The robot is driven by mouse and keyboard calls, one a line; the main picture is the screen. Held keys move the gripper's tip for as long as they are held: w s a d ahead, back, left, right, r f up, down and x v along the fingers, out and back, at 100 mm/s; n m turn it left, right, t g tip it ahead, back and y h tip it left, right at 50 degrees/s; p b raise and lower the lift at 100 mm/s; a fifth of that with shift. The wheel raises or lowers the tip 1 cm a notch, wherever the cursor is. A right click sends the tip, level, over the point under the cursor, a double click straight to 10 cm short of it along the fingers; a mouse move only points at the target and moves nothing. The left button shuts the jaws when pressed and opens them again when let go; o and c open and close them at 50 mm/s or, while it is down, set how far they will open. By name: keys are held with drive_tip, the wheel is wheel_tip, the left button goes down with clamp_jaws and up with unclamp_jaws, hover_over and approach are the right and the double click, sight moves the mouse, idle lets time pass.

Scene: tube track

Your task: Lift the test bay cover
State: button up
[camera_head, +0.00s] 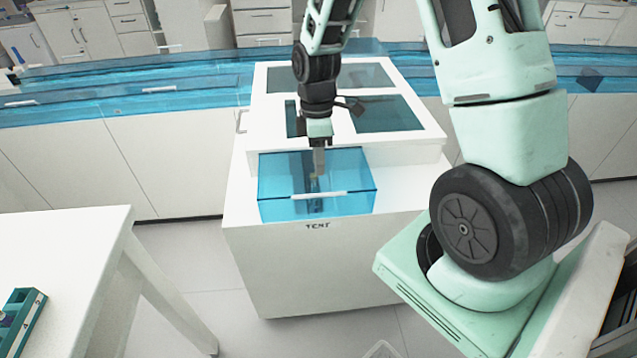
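The test bay cover (350,180) is a clear blue box-shaped lid with a white handle bar (318,195) along its front. It sits on the front ledge of the white machine, above the printed word TEST, and looks closed. My gripper (318,172) points down at the cover, behind the handle bar in the picture. Its fingertips show against the blue cover, and I cannot tell whether they touch it. The fingers are too small to tell whether they are open or shut. A dark slot or part (313,205) shows dimly through the cover below the fingers.
The white machine (300,265) has a raised top frame with dark blue windows (388,114) behind the cover. Blue-covered benches (120,95) run along the back. A white table (60,260) stands at the front left, with a green rack (20,318) on it. Floor shows between table and machine.

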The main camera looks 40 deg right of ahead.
sight(319, 194)
drive_tip(key=f, duration=0.4)
drive_tip(key=s+f, duration=0.1)
drive_tip(key=f, duration=0.2)
drive_tip(key=shift+s+a+f+p, duration=0.1)
drive_tip(key=shift+a+p, duration=0.25)
drive_tip(key=shift+a, duration=0.05)
clamp_jaws()
